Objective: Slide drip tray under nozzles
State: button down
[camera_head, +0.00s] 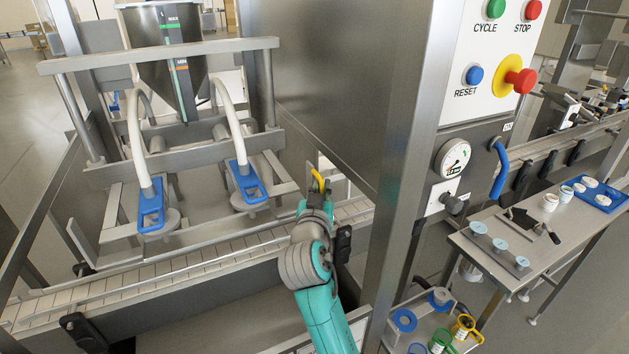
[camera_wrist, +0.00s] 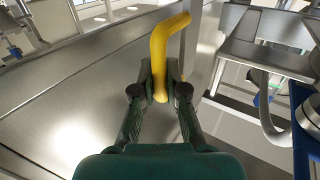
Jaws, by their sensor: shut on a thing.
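My gripper (camera_head: 318,192) is shut on a yellow bent handle (camera_wrist: 167,40), with its fingers on either side of the lower end in the wrist view. The handle also shows in the head view (camera_head: 318,179), just right of the filling machine's two nozzles. I cannot clearly make out the drip tray, or what the handle is fixed to.
The slatted conveyor (camera_head: 150,282) runs in front of the nozzles. A steel post with the button panel (camera_head: 489,52) stands close right of my arm. A steel side table (camera_head: 480,238) with small cups is farther right. A hopper (camera_head: 165,70) hangs above the nozzles.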

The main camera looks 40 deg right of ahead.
jog(key=shift+s+f, duration=0.1)
jog(key=shift+s, duration=0.05)
jog(key=c, duration=1.2)
grip_release()
jog(key=shift+s, duration=0.1)
jog(key=shift+a, duration=0.1)
jog(key=v, duration=1.2)
